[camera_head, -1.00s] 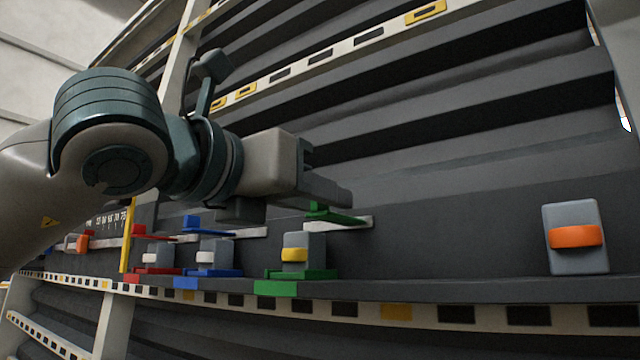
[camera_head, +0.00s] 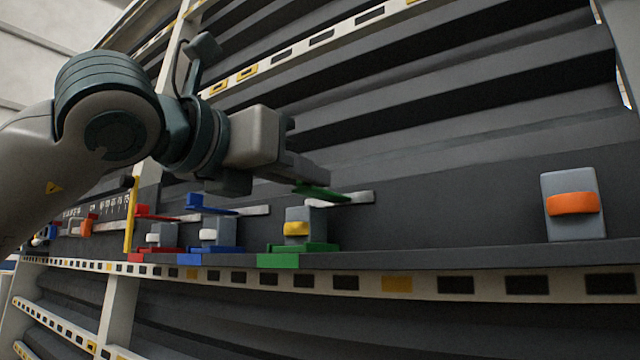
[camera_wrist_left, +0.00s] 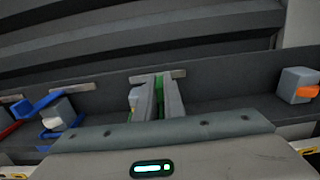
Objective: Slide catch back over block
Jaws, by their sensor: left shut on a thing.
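My left gripper (camera_head: 308,178) is shut on the green catch (camera_head: 325,194), which sits at the white rail (camera_head: 350,198). Below the catch is the grey block with a yellow band (camera_head: 297,228), standing on a green base (camera_head: 300,249). In the head view the catch lies above the block's top and reaches out past its right side. In the left wrist view, the left gripper's fingers (camera_wrist_left: 160,98) close around the green catch, and the block (camera_wrist_left: 134,99) shows partly to their left. My right gripper is not in view.
To the left are a block with a blue catch (camera_head: 208,206) and one with a red catch (camera_head: 150,213), close together. A yellow upright strip (camera_head: 131,218) stands further left. A grey block with an orange band (camera_head: 574,204) stands far right, with clear ledge between.

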